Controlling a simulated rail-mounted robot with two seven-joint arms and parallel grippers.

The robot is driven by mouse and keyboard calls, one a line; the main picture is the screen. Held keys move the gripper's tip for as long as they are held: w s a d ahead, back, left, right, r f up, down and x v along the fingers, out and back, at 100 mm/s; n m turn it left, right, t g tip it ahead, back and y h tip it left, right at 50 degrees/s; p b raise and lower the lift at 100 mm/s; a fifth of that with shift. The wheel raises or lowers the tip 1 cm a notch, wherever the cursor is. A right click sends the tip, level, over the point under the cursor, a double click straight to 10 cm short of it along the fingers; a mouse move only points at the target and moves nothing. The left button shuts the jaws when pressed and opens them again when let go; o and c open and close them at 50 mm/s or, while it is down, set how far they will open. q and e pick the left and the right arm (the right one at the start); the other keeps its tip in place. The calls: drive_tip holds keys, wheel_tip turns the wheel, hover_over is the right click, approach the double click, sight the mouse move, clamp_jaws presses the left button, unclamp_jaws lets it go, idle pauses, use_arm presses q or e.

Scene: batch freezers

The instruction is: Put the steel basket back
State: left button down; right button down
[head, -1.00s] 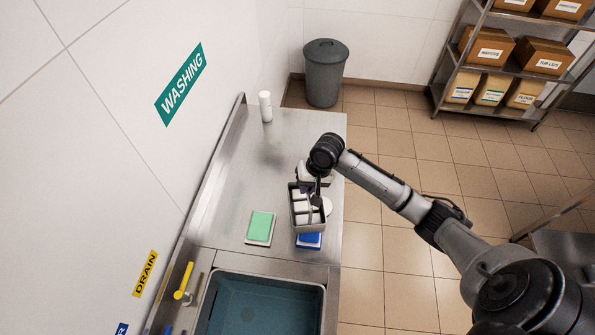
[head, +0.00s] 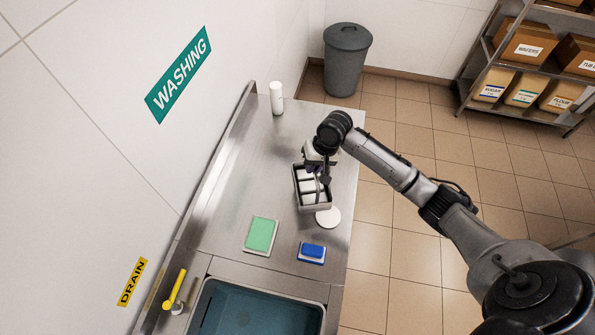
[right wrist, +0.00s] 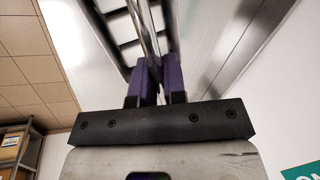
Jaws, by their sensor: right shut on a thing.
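The steel basket (head: 298,190) is a small grey rectangular box with pale sections inside, over the far half of the steel counter in the head view. My right gripper (head: 321,178) is above it, shut on its thin handle. In the right wrist view, the two purple fingers (right wrist: 159,78) pinch the steel handle (right wrist: 146,28), with the basket (right wrist: 103,8) beyond, partly cut off. The arm hides part of the basket. I cannot tell whether its base touches the counter. My left gripper is not in view.
A white round disc (head: 328,218) lies close to the basket's near side. A blue sponge (head: 313,250) and a green pad (head: 260,234) lie nearer the sink (head: 258,308). A white bottle (head: 277,98) stands at the back. The counter (head: 245,160) left of the basket is clear.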

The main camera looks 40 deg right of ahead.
drive_tip(key=shift+w+a+f, duration=0.25)
drive_tip(key=shift+w+f, duration=0.65)
drive_tip(key=shift+f, duration=0.3)
drive_tip(key=shift+w+a+f, duration=0.25)
drive_tip(key=shift+w+f, duration=0.7)
drive_tip(key=shift+f, duration=0.3)
drive_tip(key=shift+w+a+f, duration=0.25)
drive_tip(key=shift+w+f, duration=0.65)
drive_tip(key=shift+f, duration=0.4)
drive_tip(key=c, duration=1.2)
unclamp_jaws()
